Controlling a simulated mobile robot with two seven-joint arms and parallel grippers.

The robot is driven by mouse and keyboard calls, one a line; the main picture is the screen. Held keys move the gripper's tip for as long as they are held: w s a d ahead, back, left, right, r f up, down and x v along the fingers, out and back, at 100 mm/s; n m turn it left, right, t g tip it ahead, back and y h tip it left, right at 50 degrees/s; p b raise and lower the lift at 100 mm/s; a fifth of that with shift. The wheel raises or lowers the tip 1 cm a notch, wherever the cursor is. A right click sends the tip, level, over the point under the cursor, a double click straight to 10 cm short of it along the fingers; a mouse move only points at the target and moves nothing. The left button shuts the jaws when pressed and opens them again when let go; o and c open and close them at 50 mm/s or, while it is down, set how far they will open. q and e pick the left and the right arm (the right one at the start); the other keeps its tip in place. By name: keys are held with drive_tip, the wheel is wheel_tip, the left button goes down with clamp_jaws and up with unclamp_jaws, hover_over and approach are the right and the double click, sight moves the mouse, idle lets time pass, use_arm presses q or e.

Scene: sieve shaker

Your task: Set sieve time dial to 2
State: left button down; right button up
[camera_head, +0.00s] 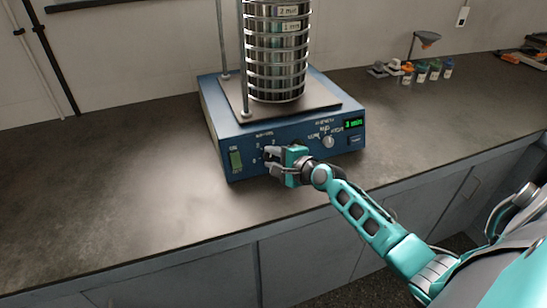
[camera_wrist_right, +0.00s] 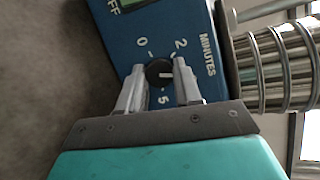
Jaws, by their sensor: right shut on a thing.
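The blue sieve shaker (camera_head: 290,137) stands on the counter with a stack of steel sieves (camera_head: 277,50) on top. Its green display (camera_head: 353,123) reads "3 min". The black time dial (camera_wrist_right: 158,72) shows in the right wrist view, marked 0, 2 and 5 beside "MINUTES". Its white line points to the right in that view, between 2 and 5. My right gripper (camera_head: 268,156) is at the front panel, shut on the dial, with one finger on either side of it. In the head view the gripper mostly hides the dial. My left gripper is out of view.
A second, light knob (camera_head: 328,142) and a button (camera_head: 356,140) sit right of my gripper on the panel. Small bottles (camera_head: 421,71) and a funnel stand (camera_head: 426,40) are at the back right. The counter's left is clear.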

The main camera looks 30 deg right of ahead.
drive_tip(key=n, duration=0.2)
drive_tip(key=n+g, duration=0.1)
drive_tip(key=n, duration=0.2)
drive_tip(key=shift+r+g, duration=0.1)
drive_tip(key=shift+g, duration=0.2)
drive_tip(key=n, duration=0.2)
drive_tip(key=n+g+h, duration=0.1)
drive_tip(key=n, duration=0.1)
drive_tip(key=shift+a+g, duration=0.1)
drive_tip(key=shift+g, duration=0.2)
drive_tip(key=shift+n+h, duration=0.3)
drive_tip(key=o, duration=1)
drive_tip(key=shift+r, duration=0.1)
drive_tip(key=shift+o, duration=0.2)
drive_tip(key=v, duration=1.3)
